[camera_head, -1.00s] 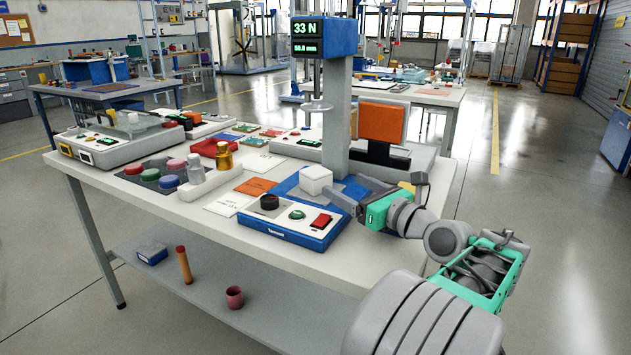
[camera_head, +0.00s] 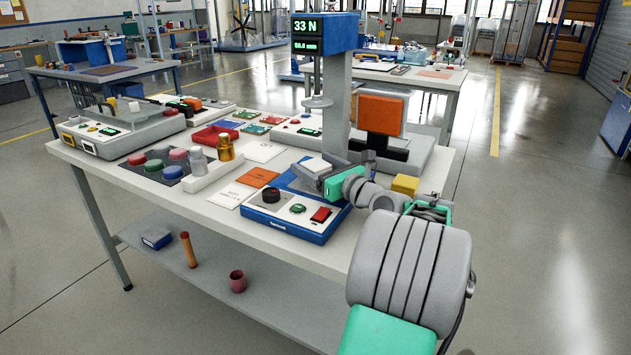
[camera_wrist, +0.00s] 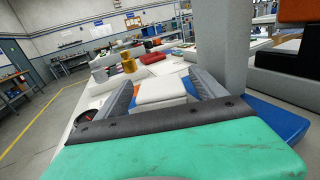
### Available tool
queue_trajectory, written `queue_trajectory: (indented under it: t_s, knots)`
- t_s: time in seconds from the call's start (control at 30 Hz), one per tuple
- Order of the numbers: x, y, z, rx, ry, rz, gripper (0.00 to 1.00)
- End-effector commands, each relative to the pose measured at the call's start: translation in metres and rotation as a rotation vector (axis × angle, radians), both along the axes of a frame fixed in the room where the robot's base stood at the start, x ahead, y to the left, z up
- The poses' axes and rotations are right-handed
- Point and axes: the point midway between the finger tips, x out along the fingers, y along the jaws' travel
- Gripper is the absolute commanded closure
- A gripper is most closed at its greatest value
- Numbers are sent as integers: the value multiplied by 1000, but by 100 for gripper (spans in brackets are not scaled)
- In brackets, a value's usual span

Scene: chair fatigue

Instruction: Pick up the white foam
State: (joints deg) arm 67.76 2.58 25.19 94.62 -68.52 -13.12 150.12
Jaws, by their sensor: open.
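The white foam (camera_head: 316,165) is a pale block on the blue base plate of the force tester (camera_head: 325,36), under its round press plate. In the wrist view the white foam (camera_wrist: 160,91) lies between my two grey fingers, with a finger on each side. My gripper (camera_head: 311,172) is open around the foam and reaches in from the right; it also shows in the wrist view (camera_wrist: 165,88). I cannot tell whether the fingers touch the foam. The near finger hides the foam's lower part in the head view.
A blue control box (camera_head: 296,214) with a black knob and red switch stands just in front. The tester's grey column (camera_head: 336,110) rises close behind the gripper. A yellow block (camera_head: 405,185) lies right of it. A white tray (camera_head: 212,175) with bottles stands left.

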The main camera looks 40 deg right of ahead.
Motion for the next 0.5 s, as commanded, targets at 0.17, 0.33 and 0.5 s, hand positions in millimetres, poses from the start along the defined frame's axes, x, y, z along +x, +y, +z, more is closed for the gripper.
queue_trajectory:
  t_s: [0.17, 0.33, 0.5]
  knots:
    - [0, 0, 1, 0, 0, -1, 20]
    - [0, 0, 1, 0, 0, -1, 34]
    - [0, 0, 1, 0, 0, -1, 48]
